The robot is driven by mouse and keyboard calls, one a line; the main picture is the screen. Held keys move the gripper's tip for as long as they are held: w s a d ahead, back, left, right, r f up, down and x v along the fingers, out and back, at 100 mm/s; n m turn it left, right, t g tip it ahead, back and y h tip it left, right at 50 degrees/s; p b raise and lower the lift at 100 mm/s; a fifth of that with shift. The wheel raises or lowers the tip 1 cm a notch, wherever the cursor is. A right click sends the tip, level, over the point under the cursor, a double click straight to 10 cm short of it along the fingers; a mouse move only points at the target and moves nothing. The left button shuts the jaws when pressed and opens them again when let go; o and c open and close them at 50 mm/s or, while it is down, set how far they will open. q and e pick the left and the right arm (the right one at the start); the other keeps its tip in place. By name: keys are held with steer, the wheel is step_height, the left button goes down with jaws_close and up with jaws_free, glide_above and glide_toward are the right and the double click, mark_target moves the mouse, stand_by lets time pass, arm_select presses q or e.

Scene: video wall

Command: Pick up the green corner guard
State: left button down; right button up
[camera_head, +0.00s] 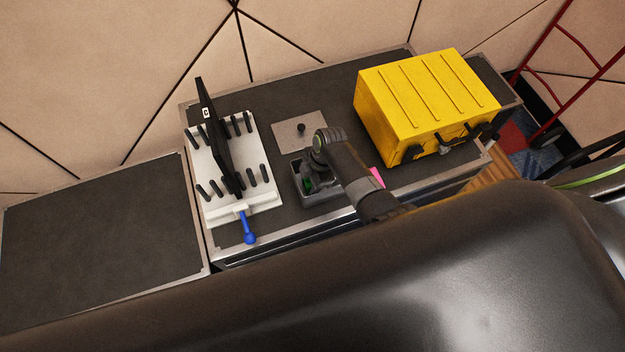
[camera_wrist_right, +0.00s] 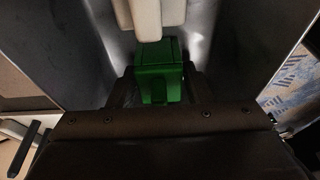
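The green corner guard (camera_wrist_right: 160,78) is a small block in the middle of the right wrist view. In the head view a bit of green (camera_head: 308,184) shows inside a grey open bin (camera_head: 322,198). My right gripper (camera_head: 312,176) reaches down into that bin, and my arm covers part of it. In the right wrist view its two dark fingers (camera_wrist_right: 158,88) stand on either side of the green guard, very close to it. Whether they press on it I cannot tell. Pale beige pieces (camera_wrist_right: 150,18) lie just beyond the guard. My left gripper is not in view.
A white rack (camera_head: 262,207) with black pegs holds an upright black panel (camera_head: 216,135), with a blue-handled tool (camera_head: 247,226) at its front. A grey plate (camera_head: 290,135) lies behind the bin. A yellow case (camera_head: 425,98) stands at right. The left case top (camera_head: 95,235) is clear.

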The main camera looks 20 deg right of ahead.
steer(key=c, duration=0.6)
